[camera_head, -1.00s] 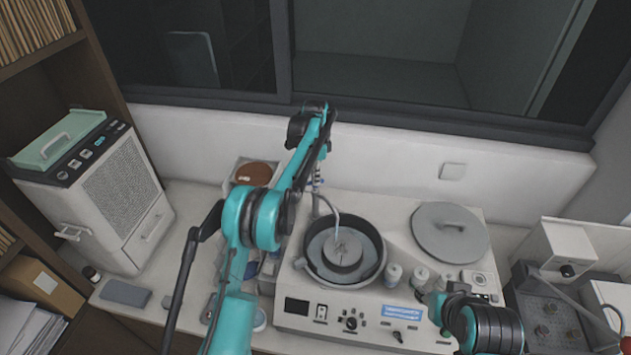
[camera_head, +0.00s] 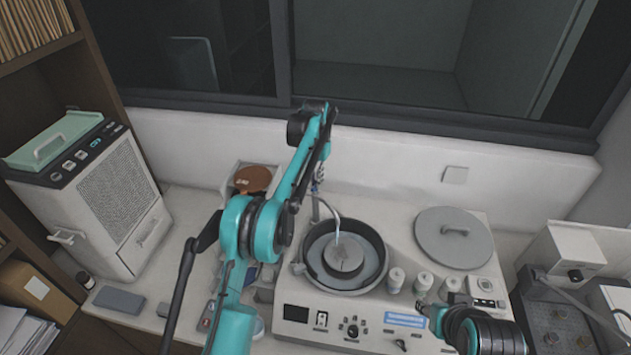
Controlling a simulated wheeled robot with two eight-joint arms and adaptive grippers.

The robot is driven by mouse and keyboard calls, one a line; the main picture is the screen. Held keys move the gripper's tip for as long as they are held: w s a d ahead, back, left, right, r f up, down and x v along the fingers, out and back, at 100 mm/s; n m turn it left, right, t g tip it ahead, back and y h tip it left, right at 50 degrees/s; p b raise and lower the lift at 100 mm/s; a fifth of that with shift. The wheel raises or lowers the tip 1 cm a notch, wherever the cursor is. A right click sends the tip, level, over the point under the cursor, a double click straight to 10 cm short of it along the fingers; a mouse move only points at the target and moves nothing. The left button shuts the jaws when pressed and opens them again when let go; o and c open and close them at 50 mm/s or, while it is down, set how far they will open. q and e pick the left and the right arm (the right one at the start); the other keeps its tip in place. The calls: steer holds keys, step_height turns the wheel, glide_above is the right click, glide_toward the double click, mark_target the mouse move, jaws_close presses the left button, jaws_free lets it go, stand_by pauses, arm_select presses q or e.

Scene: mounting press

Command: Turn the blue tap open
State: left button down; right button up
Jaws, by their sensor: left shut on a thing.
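The grinder-polisher (camera_head: 300,338) stands on the bench, with a round bowl (camera_head: 382,262) and a grey disc (camera_head: 343,257) inside it. A thin curved spout (camera_head: 331,208) rises behind the bowl and bends over it. A pale bluish streak (camera_head: 337,232) hangs below the spout's end. My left gripper (camera_head: 318,180) points down at the spout's base behind the bowl and is shut on the blue tap, which it mostly hides. My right gripper (camera_head: 424,308) is low at the machine's front right; its fingers are too small to read.
Several white bottles (camera_head: 396,280) stand right of the bowl. A round grey lid (camera_head: 453,238) lies behind them. A white boxy machine (camera_head: 115,205) stands at the left, and grey equipment (camera_head: 565,310) at the right. A brown-topped container (camera_head: 254,178) sits behind my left arm.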

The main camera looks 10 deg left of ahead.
arm_select(q)
steer(key=shift+r+n, duration=0.1)
steer(key=shift+n, duration=1.1)
steer(key=c, duration=1.6)
jaws_free()
step_height(320, 180, up, 7)
steer(key=shift+r, duration=0.2)
